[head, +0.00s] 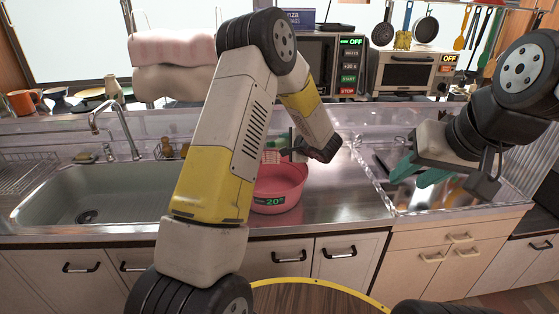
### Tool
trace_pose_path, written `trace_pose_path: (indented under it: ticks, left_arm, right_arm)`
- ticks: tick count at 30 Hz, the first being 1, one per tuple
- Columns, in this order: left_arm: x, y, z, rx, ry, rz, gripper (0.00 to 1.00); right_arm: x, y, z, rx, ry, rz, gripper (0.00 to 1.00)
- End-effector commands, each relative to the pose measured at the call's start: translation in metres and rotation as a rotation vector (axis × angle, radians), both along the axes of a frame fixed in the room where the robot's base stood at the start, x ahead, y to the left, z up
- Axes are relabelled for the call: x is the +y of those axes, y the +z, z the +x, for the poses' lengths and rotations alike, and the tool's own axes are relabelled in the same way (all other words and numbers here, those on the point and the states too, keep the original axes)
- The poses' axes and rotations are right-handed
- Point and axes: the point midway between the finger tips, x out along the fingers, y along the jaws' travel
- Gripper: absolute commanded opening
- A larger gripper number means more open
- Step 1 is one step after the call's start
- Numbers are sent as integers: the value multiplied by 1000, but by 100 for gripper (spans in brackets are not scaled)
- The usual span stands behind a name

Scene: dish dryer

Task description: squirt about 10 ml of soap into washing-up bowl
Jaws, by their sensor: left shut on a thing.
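The pink washing-up bowl (290,193) stands on the steel counter right of the sink, with a green "20°" readout on its front. My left arm covers its left part. My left gripper (285,148) is over the bowl, shut on a small green thing, apparently the soap bottle (277,143). The bottle is largely hidden by the arm and gripper, so its tilt and nozzle cannot be made out. The bowl's inside is mostly hidden, and no soap can be seen. My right gripper (420,175) hangs above the right-hand counter, its teal fingers apart and empty.
The sink (90,195) with its tap (118,130) lies to the left. A microwave (332,62) and a toaster oven (405,70) stand behind the counter. Utensils and pans hang at the upper right. Counter right of the bowl (345,205) is clear.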

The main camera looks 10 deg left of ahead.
Motion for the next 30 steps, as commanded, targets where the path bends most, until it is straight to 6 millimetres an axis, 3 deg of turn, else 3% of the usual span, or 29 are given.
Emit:
trace_pose_path:
  ticks: [30]
  left_arm:
    - [-1,-7,2,-51,0,-34,0]
  right_arm:
    - [0,0,0,0,0,0,36]
